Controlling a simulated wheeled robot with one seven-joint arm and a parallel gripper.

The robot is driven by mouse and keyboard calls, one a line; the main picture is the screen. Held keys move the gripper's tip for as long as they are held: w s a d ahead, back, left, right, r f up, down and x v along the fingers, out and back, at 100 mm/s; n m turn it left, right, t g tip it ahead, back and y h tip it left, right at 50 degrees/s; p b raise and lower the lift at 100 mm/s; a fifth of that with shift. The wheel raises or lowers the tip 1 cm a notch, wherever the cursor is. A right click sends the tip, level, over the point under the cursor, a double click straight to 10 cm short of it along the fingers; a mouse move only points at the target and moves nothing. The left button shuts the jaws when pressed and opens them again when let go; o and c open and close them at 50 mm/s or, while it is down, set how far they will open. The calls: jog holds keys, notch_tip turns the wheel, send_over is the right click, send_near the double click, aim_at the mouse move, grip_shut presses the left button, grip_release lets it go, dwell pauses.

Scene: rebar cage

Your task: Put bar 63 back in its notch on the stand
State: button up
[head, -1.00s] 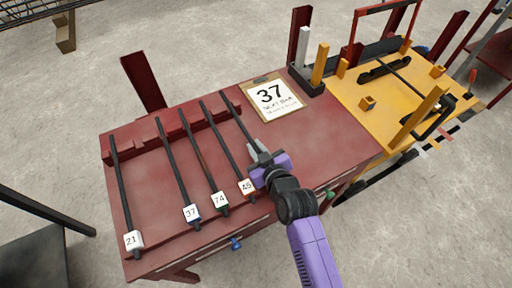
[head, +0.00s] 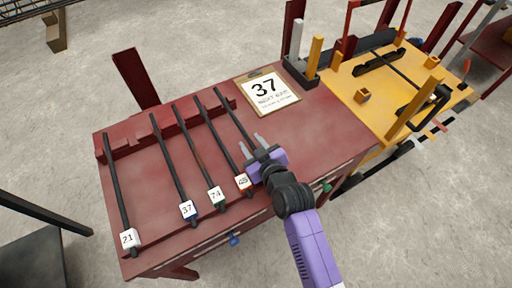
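Several dark bars lie side by side across the red notched stand (head: 138,136), with number tags at their near ends. The tags read 21 (head: 129,239), 37 (head: 187,209), 74 (head: 216,197) and what looks like 45 (head: 243,182). The rightmost bar (head: 232,115) has no readable tag; its near end is at or under my gripper. No tag 63 is readable. My gripper (head: 253,145) is open, its two grey fingers apart beside the near part of this rightmost bar. I cannot tell whether the bar lies between them.
A wide gap separates bars 21 and 37 on the stand. A clipboard (head: 268,93) reading 37 lies on the red table (head: 325,130). A yellow fixture table (head: 350,92) with upright posts stands right. Bare red tabletop lies right of the bars.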

jog(key=shift+r+p, duration=0.3)
jog(key=shift+r, duration=0.15)
jog(key=v, duration=1.2)
jog(key=shift+f, duration=0.1)
jog(key=shift+d, duration=0.1)
jog(key=s+d+f+m+t+h, duration=0.1)
jog(key=s+d+m+t+h, duration=0.2)
jog(key=s+d, duration=1)
jog(key=s+d+r+m+h, duration=0.1)
jog(key=s+d+r+m, duration=0.1)
jog(key=s+r, duration=0.3)
jog(key=s+d+r+m+h, duration=0.2)
jog(key=s+d+r+m, duration=0.1)
jog(key=s, duration=0.9)
notch_tip(320, 180, up, 3)
jog(key=shift+s+d+f+h, duration=0.25)
jog(key=shift+d+h, duration=0.05)
jog(key=shift+d, duration=0.4)
